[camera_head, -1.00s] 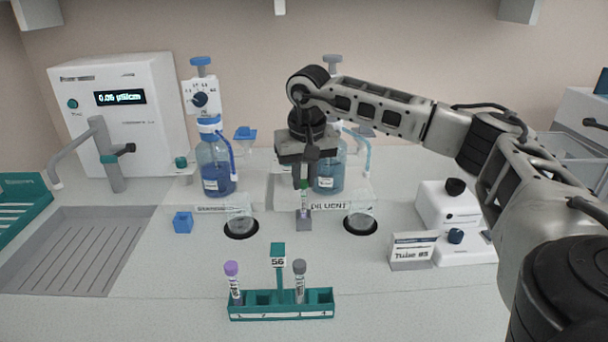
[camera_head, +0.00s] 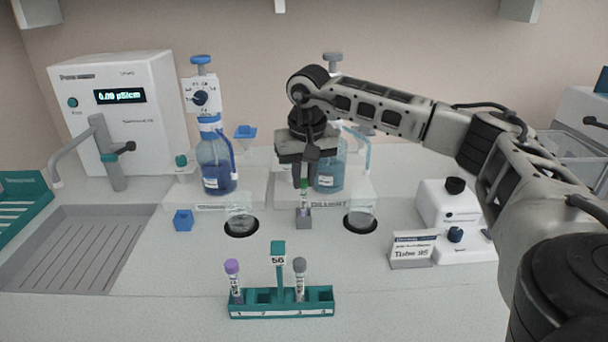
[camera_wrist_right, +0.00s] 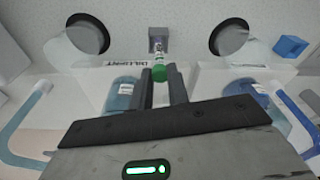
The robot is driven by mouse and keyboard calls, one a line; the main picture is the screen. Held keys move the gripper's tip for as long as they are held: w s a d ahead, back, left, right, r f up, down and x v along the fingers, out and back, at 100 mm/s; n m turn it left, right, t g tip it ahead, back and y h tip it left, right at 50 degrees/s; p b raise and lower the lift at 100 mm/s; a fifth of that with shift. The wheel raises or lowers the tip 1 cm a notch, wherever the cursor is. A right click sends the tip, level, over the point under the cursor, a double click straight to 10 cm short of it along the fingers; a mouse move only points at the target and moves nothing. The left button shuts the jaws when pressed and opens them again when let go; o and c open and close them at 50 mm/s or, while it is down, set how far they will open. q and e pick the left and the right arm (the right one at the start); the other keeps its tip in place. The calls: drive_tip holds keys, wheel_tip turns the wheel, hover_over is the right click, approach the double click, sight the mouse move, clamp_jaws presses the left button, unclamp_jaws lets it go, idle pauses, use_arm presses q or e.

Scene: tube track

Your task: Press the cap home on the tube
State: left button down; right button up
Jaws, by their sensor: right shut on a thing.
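The tube (camera_head: 304,204) stands upright in a small grey block (camera_head: 304,221) at the middle of the bench. A green cap (camera_wrist_right: 161,75) sits at the tube's top end. My right gripper (camera_head: 304,180) points down over the tube and is shut on the green cap. In the right wrist view the two dark fingers (camera_wrist_right: 160,82) lie on either side of the cap, and the grey block (camera_wrist_right: 158,38) shows beyond it. I cannot tell whether a gap is left between cap and tube. My left gripper is not in view.
A teal rack (camera_head: 281,310) with a purple-capped tube (camera_head: 233,279) and a grey-capped tube (camera_head: 300,277) stands in front. Two beakers in dark-rimmed wells (camera_head: 241,226) (camera_head: 361,224) flank the block. A blue cube (camera_head: 183,220) lies left. Dispenser bottles (camera_head: 215,165) stand behind.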

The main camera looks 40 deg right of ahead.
drive_tip(key=shift+f, duration=0.25)
drive_tip(key=o, duration=0.8)
drive_tip(key=r, duration=0.5)
drive_tip(key=s+r, duration=0.1)
drive_tip(key=r, duration=0.4)
drive_tip(key=s+a+r, duration=0.1)
drive_tip(key=r, duration=0.4)
drive_tip(key=shift+s+r, duration=0.1)
drive_tip(key=shift+r, duration=0.3)
